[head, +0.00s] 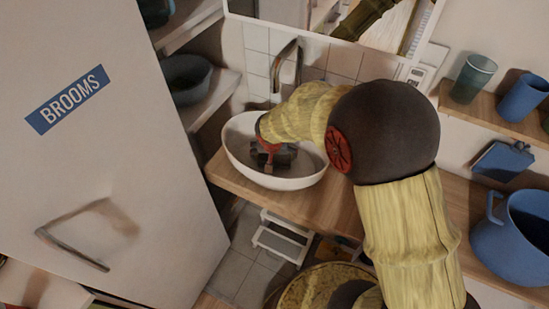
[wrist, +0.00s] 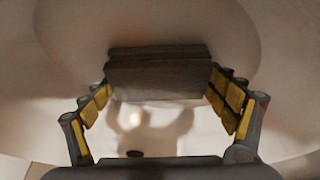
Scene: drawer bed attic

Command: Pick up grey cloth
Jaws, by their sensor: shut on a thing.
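The grey cloth (wrist: 158,77) is a folded dark grey block in the wrist view. It is between the two yellow-padded fingers of my gripper (wrist: 160,92), which is shut on it. The cloth is inside the white oval basin (wrist: 60,130). In the head view my gripper (head: 272,160) reaches down into the basin (head: 240,165), and the cloth (head: 287,158) shows only as a dark patch there, partly hidden by the gripper. I cannot tell whether the cloth touches the basin floor.
The basin stands on a wooden counter (head: 320,208) below a metal tap (head: 287,62) and a mirror. A tall cabinet labelled BROOMS (head: 110,170) is at left. At right are a blue pitcher (head: 510,235) and a shelf with a green cup (head: 473,78) and a blue cup (head: 523,97).

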